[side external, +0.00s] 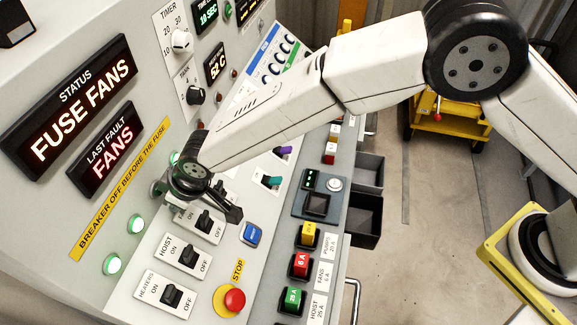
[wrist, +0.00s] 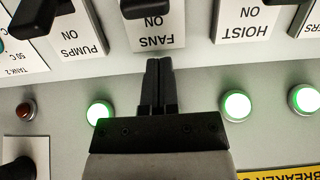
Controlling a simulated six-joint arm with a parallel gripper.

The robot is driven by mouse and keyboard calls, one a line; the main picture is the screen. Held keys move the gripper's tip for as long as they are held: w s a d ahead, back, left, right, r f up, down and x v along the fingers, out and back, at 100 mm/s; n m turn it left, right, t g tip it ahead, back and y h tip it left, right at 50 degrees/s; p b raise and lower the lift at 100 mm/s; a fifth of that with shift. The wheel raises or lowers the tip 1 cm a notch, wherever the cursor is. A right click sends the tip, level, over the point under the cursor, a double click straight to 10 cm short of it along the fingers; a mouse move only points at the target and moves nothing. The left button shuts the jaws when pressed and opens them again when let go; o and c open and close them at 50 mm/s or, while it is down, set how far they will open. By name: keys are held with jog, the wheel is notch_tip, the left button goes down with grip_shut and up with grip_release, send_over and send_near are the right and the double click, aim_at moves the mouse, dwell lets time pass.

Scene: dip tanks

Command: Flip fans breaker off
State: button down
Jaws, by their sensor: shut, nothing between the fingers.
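The fans breaker (side external: 205,221) is a black toggle on a white plate marked ON and OFF, partly covered by my gripper in the side view. In the wrist view its black toggle (wrist: 146,8) is at the top edge, above the words ON and FANS. My gripper (wrist: 158,62) is shut and empty, its fingertips at the lower edge of the FANS plate, on the ON side. In the side view my gripper (side external: 236,213) is low over the panel by this breaker. Whether it touches the toggle, and which way the toggle is tilted, I cannot tell.
The hoist breaker (side external: 189,256) and heaters breaker (side external: 171,296) are nearby, with a red stop button (side external: 235,300). The status display (side external: 68,108) reads FUSE FANS. A red 6 A fuse (side external: 301,264) is at FANS. Green lamps (wrist: 237,106) line the panel.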

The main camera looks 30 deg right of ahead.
aim_at(204, 215)
jog(key=shift+s+d+f, duration=0.2)
jog(key=shift+s+d, duration=0.5)
jog(key=shift+s+d+f, duration=0.2)
jog(key=shift+s+d, duration=0.45)
jog(key=shift+s+d, duration=0.2)
dwell(0.8)
jog(key=shift+s+d+f+t+y, duration=0.15)
jog(key=shift+s+t+y, duration=0.15)
jog(key=shift+t+y, duration=0.3)
dwell(0.5)
jog(key=shift+s+d+t+y, duration=0.15)
jog(key=shift+d+t+y, duration=0.2)
jog(key=shift+t+y, duration=0.45)
jog(key=shift+s+d+f+t+y, duration=0.15)
jog(key=shift+s+d+t+y, duration=0.1)
jog(key=shift+t+y, duration=0.15)
jog(key=shift+s+d+f+t+y, duration=0.15)
jog(key=shift+s+d+t+y, duration=0.05)
jog(key=shift+t+y, duration=0.3)
jog(key=shift+s+d+f+t+y, duration=0.1)
jog(key=shift+s+d+t+y, duration=0.1)
jog(key=shift+t+y, duration=0.3)
jog(key=shift+w+a, duration=0.15)
jog(key=shift+a, duration=0.05)
jog(key=shift+w+a, duration=0.4)
jog(key=shift+w, duration=0.05)
